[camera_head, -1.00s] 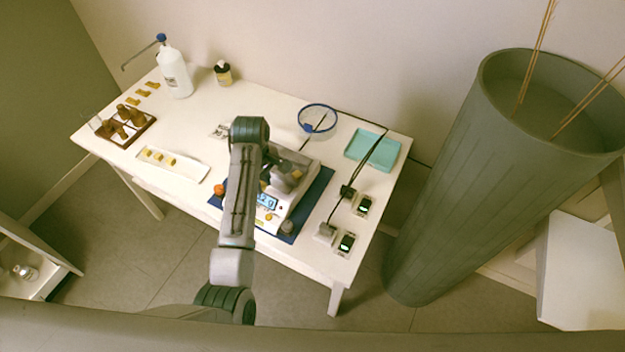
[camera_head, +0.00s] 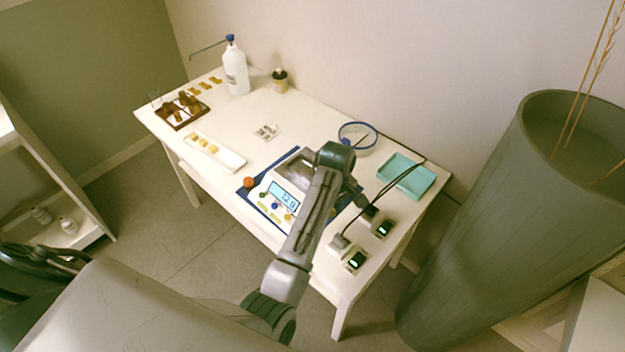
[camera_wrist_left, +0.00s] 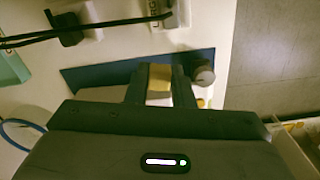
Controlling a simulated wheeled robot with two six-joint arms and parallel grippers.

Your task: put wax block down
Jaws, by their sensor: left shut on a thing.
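My left gripper (camera_head: 356,196) is partly hidden by its own arm in the head view, over the right side of the scale. In the left wrist view its fingers (camera_wrist_left: 160,88) are shut on a small yellowish wax block (camera_wrist_left: 160,77). The block is over or near the blue mat (camera_wrist_left: 95,76); I cannot tell its height. The scale (camera_head: 268,196) stands on the blue mat with its display lit, and its pan is partly visible. Other small yellow blocks (camera_head: 202,143) lie in a white tray (camera_head: 228,160) left of the scale. My right gripper is not in view.
Small devices with green displays (camera_head: 356,261) and black cables lie at the table's right end. A teal tray (camera_head: 408,177), a blue-rimmed bowl (camera_head: 358,134) and a white bottle (camera_head: 235,70) stand farther back. A large grey-green planter (camera_head: 540,190) is to the right.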

